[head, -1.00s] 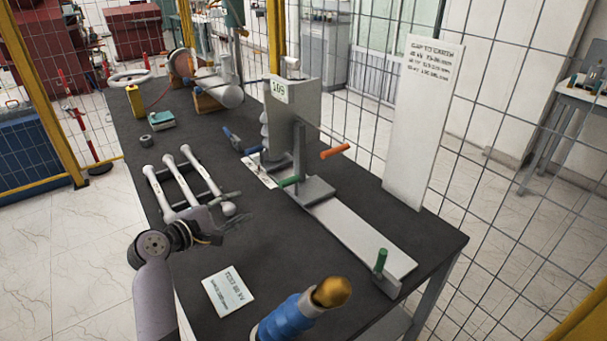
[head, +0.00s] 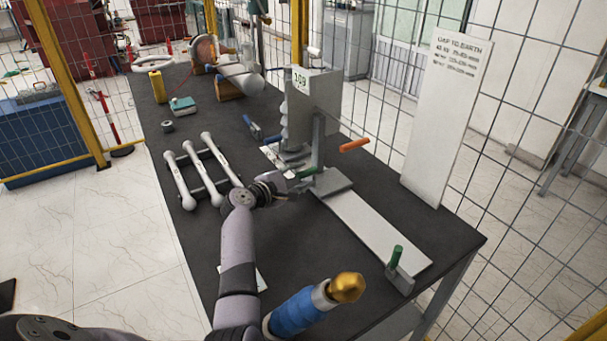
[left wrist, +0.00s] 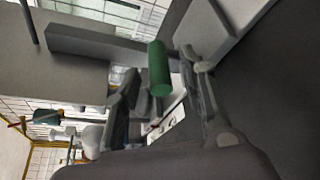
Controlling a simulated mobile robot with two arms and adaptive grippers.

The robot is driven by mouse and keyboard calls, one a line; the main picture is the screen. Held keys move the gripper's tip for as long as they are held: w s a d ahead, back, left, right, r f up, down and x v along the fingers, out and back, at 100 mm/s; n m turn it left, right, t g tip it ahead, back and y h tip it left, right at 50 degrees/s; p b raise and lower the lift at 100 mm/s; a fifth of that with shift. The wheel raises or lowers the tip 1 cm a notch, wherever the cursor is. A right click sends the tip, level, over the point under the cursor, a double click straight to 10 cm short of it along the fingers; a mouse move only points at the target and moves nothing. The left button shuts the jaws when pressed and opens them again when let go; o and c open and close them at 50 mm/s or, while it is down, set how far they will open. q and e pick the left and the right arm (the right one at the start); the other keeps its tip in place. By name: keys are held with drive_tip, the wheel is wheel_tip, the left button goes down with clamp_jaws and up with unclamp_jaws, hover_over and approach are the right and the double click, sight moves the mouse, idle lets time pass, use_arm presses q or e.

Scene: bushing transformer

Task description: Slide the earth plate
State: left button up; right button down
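The grey upright plate (head: 318,146) with a green handle (head: 309,172) stands at the near side of the grey housing marked 109, at the far end of a long flat pale rail (head: 375,230). I take this plate for the earth plate. My left gripper (head: 291,187) is just left of the green handle. In the left wrist view, the open fingers (left wrist: 168,92) are spread with the green handle (left wrist: 160,68) showing at the tips between them. I cannot tell whether they touch it. My right gripper is not in view.
An orange handle (head: 355,145) sticks out right of the housing (head: 312,95). A second green handle (head: 396,257) stands at the rail's near end. A blue bushing with a gold tip (head: 300,312) lies in front. White rods (head: 200,170) lie left. A white sign (head: 447,115) stands right.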

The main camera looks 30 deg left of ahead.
use_arm(q)
drive_tip(key=shift+x, duration=0.8)
drive_tip(key=shift+c, duration=0.2)
clamp_jaws()
